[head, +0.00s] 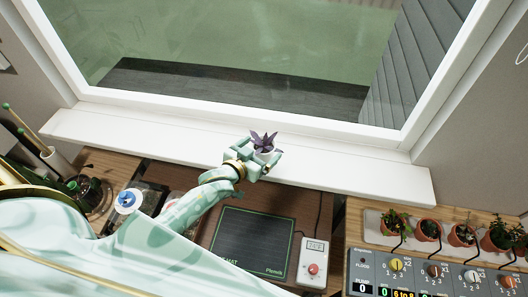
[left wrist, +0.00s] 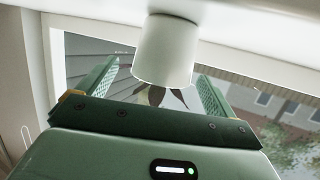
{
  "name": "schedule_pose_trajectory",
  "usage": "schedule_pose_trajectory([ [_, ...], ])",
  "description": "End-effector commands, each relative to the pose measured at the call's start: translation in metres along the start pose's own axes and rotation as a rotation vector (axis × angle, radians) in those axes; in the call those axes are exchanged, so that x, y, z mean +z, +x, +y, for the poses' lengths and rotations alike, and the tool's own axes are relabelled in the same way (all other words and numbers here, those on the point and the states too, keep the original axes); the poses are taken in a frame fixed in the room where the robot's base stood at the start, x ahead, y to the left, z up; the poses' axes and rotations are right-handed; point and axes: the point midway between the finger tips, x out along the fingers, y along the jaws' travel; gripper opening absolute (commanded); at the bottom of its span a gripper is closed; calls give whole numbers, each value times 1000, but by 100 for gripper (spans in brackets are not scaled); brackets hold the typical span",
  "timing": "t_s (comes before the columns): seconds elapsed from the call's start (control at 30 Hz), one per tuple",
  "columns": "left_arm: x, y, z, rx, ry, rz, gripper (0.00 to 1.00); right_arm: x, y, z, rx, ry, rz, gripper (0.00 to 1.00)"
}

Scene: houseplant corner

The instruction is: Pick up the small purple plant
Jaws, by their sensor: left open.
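The small purple plant (head: 264,138) has dark purple leaves and sits in a white pot at the window sill's front edge in the head view. My left gripper (head: 266,160) is at the pot, with its jaws spread around it. In the left wrist view the white pot (left wrist: 164,50) appears upside down, with dark leaves below its rim. The open fingers of my left gripper (left wrist: 160,88) stand to either side of the pot, with gaps visible. The gripper body hides part of the leaves there. My right gripper is not in view.
The white window sill (head: 350,180) runs below the window. Below it are a dark mat (head: 251,241) and a white device with a red knob (head: 313,262). Several potted plants (head: 427,230) stand at right behind a control panel (head: 430,275). Pots and tools crowd the left.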

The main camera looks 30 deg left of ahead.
Motion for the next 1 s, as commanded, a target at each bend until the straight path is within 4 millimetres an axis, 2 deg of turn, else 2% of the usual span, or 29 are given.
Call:
schedule_pose_trajectory([
  [0.1,1,19,-1,0,-1,0,92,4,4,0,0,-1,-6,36],
  [0.17,1,25,-1,0,-1,-1,92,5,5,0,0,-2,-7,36],
  [0.4,1,28,-1,0,-1,-1,92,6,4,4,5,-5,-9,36],
  [0.43,1,28,-1,0,-1,-1,89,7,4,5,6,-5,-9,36],
  [0.6,1,27,-1,0,-1,-1,42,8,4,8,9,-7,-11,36],
  [0.63,1,27,-1,0,-1,-1,37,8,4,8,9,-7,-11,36],
  [1.0,-6,26,-1,0,0,1,37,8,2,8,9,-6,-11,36],
])
